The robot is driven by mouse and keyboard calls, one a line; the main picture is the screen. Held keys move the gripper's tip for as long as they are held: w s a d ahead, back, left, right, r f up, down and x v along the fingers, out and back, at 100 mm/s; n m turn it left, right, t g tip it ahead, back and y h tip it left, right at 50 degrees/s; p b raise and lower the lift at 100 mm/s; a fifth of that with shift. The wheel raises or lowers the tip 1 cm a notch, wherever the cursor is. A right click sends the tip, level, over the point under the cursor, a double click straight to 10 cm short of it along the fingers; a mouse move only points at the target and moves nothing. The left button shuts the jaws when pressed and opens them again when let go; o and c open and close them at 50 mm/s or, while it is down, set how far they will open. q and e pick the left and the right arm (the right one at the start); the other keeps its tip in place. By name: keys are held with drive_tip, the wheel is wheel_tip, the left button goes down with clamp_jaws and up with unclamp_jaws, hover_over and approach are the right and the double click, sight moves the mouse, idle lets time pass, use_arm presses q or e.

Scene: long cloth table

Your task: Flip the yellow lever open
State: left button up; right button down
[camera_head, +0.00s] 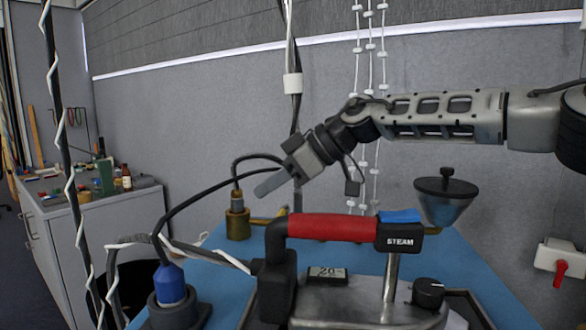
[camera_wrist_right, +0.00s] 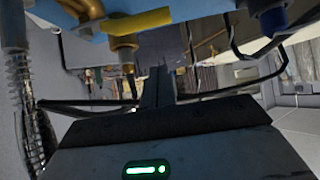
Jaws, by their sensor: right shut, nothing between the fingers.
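The yellow lever (camera_wrist_right: 142,21) shows at the top of the right wrist view, attached beside a brass fitting (camera_wrist_right: 123,55). In the head view only a small yellowish part of it (camera_head: 281,214) shows, low behind the red handle and next to the brass cylinder (camera_head: 238,222). My right gripper (camera_head: 267,185) comes in from the right, above the blue table and just above the lever in the picture. Its fingers are shut and empty; they also show in the right wrist view (camera_wrist_right: 158,86). They look apart from the lever. My left gripper is not in view.
A machine with a red handle (camera_head: 332,227) marked STEAM stands in front. A blue plug (camera_head: 171,286) with black cable is at left. A funnel-shaped cup (camera_head: 445,200) stands right. Cables (camera_head: 185,192) arch near my gripper. The blue table top (camera_head: 470,265) has free room at right.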

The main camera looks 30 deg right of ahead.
sight(279, 214)
drive_tip(key=f, duration=0.1)
drive_tip(key=s+d+f, duration=0.1)
drive_tip(key=shift+f+p, duration=0.3)
drive_tip(key=shift+f, duration=0.1)
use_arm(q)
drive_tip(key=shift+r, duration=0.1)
use_arm(e)
drive_tip(key=shift+s+d+f, duration=0.15)
drive_tip(key=shift+f, duration=0.1)
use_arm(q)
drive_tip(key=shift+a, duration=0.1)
use_arm(e)
drive_tip(key=shift+d+r, duration=0.1)
drive_tip(key=shift+d+p, duration=0.1)
drive_tip(key=shift+p, duration=0.2)
drive_tip(key=shift+s+n, duration=0.1)
drive_tip(key=shift+n, duration=0.2)
drive_tip(key=shift+g, duration=0.3)
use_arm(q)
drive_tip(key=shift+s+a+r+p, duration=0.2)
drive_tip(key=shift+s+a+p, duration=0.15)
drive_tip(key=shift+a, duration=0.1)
use_arm(e)
drive_tip(key=shift+d+y, duration=0.1)
drive_tip(key=shift+y, duration=0.2)
